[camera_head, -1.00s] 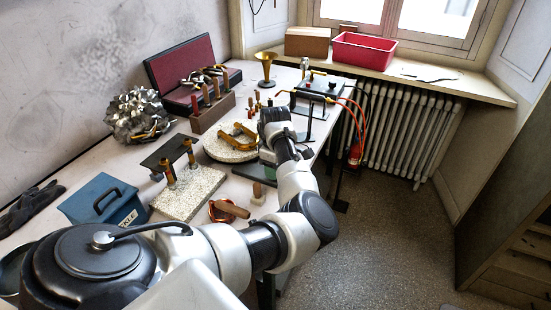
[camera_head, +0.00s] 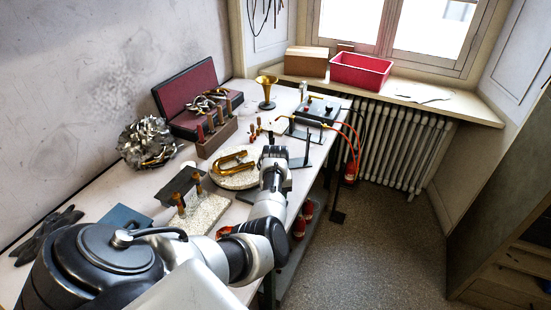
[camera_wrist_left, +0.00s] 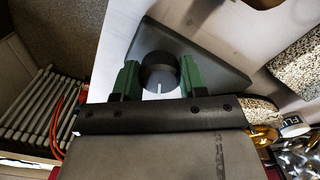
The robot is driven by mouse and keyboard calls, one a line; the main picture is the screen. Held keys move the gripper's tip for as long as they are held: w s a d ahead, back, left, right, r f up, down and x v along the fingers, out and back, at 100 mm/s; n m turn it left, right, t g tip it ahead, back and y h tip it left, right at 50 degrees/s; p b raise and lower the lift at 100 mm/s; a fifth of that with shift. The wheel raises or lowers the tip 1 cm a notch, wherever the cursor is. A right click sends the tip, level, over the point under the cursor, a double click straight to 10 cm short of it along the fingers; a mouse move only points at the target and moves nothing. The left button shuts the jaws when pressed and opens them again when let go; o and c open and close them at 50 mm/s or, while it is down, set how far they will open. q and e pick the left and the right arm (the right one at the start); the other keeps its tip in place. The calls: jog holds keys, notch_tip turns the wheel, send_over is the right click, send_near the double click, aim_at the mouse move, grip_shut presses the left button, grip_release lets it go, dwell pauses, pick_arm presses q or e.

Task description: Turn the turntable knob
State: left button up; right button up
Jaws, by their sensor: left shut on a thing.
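A round dark knob (camera_wrist_left: 159,72) with a white mark line stands on a dark grey plate (camera_wrist_left: 215,68) in the left wrist view. The green fingers of my left gripper (camera_wrist_left: 158,80) are on either side of the knob and shut on it. In the head view my left gripper (camera_head: 274,158) is beside the pale round turntable (camera_head: 232,180), at its right, and the arm hides the knob. A brass U-shaped tube (camera_head: 235,162) lies on the turntable. My right gripper is in neither view.
A wooden block with upright handles (camera_head: 216,138), an open red-lined case (camera_head: 188,90) and a crumpled metal heap (camera_head: 148,142) lie along the wall side. A brass funnel (camera_head: 267,90) and a control box with hoses (camera_head: 318,110) stand at the far end. Floor to the right is clear.

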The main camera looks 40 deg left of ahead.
pick_arm(q)
jog(key=m+p, duration=0.2)
jog(key=m, duration=0.1)
jog(key=shift+r, duration=0.15)
jog(key=shift+m+p, duration=0.35)
jog(key=shift+m, duration=0.55)
jog(key=o, duration=0.9)
jog(key=shift+o, duration=0.2)
jog(key=shift+r, duration=0.3)
notch_tip(320, 180, up, 10)
